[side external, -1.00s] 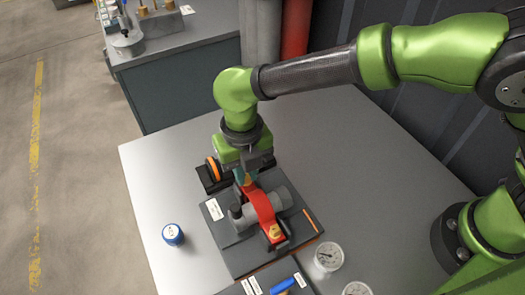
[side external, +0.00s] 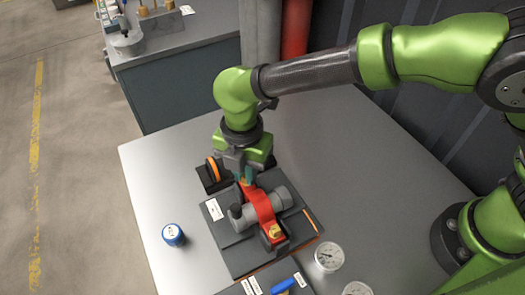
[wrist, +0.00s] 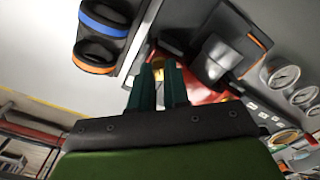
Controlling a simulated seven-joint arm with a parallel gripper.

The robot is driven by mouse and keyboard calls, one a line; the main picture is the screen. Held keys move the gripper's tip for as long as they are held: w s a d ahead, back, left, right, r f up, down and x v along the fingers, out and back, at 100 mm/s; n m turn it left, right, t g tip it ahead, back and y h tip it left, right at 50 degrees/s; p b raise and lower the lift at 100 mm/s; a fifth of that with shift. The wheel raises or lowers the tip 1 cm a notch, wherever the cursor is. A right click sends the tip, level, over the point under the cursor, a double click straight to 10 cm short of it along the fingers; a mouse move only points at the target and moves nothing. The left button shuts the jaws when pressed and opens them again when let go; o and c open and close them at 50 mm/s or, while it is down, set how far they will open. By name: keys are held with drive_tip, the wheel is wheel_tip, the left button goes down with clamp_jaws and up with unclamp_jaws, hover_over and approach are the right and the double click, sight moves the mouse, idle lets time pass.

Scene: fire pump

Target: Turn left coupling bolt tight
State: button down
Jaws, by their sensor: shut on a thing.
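A red coupling (side external: 262,208) clamps around a grey pipe piece (side external: 280,198) on a dark base plate (side external: 240,250). The yellow bolt (side external: 275,231) at its near end shows clearly. My gripper (side external: 246,182) points down at the coupling's far end, with its teal fingers closed on the left coupling bolt. The fingers mostly hide that bolt. In the wrist view my gripper's two fingers (wrist: 160,78) reach down to the red coupling (wrist: 200,95), with a bit of yellow (wrist: 153,62) showing at their tips.
A black holder with an orange ring (side external: 213,171) stands close left of my gripper. A blue-capped item (side external: 173,235) sits on the table at left. A gauge (side external: 328,256) and a blue handle (side external: 284,284) lie at the front. The table's back right is clear.

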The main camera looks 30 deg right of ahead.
drive_tip(key=shift+m, duration=0.4)
drive_tip(key=c, duration=1.4)
unclamp_jaws()
wheel_tip(320, 180, up, 17)
drive_tip(key=shift+f, duration=0.1)
